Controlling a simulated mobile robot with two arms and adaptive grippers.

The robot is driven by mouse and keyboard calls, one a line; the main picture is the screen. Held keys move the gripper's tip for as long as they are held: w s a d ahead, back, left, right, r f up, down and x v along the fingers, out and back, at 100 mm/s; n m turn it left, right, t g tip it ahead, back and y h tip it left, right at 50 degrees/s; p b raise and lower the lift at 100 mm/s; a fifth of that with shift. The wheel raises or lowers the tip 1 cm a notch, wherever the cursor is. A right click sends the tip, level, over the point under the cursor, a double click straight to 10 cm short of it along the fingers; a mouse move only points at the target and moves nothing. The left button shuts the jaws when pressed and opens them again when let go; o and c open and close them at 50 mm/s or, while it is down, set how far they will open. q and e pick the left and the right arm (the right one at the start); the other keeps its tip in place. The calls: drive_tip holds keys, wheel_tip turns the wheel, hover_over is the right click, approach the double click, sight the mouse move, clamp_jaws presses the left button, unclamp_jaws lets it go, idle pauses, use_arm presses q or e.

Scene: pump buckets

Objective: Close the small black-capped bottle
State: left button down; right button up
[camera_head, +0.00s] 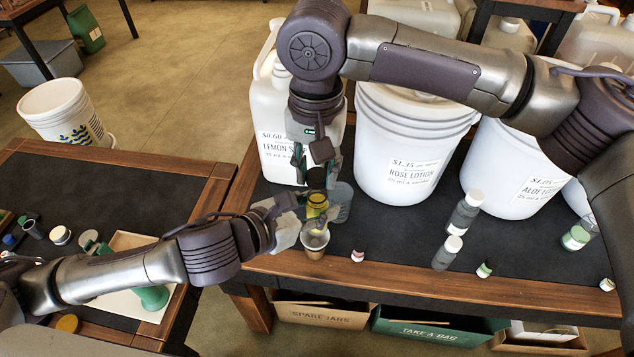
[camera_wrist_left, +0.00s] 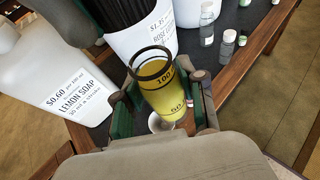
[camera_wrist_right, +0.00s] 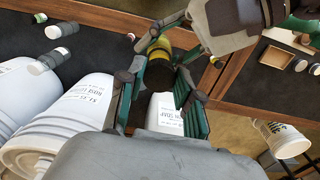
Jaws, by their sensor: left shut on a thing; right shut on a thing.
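A small bottle of yellow liquid (camera_head: 317,203) with printed marks is above the table's near left edge. My left gripper (camera_head: 290,222) is shut on it from the left; its green pads flank the bottle (camera_wrist_left: 165,95) in the left wrist view. A dark ring shows around its top there.
A small cup (camera_head: 314,241) is just below the bottle and a clear beaker (camera_head: 341,203) stands close behind. The lemon soap jug (camera_head: 272,120) and the rose lotion bucket (camera_head: 405,150) stand farther back. Several small bottles stand to the right. A second table (camera_head: 150,180) is at left, across a gap.

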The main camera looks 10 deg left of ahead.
sight(317, 210)
drive_tip(key=shift+f, duration=0.1)
drive_tip(key=shift+f, duration=0.8)
drive_tip(key=shift+f, duration=0.55)
idle(0.4)
drive_tip(key=m, duration=0.6)
drive_tip(key=shift+a+m, duration=0.1)
drive_tip(key=shift+m, duration=0.3)
drive_tip(key=m, duration=0.9)
drive_tip(key=shift+w+m, duration=0.15)
drive_tip(key=shift+m, duration=0.15)
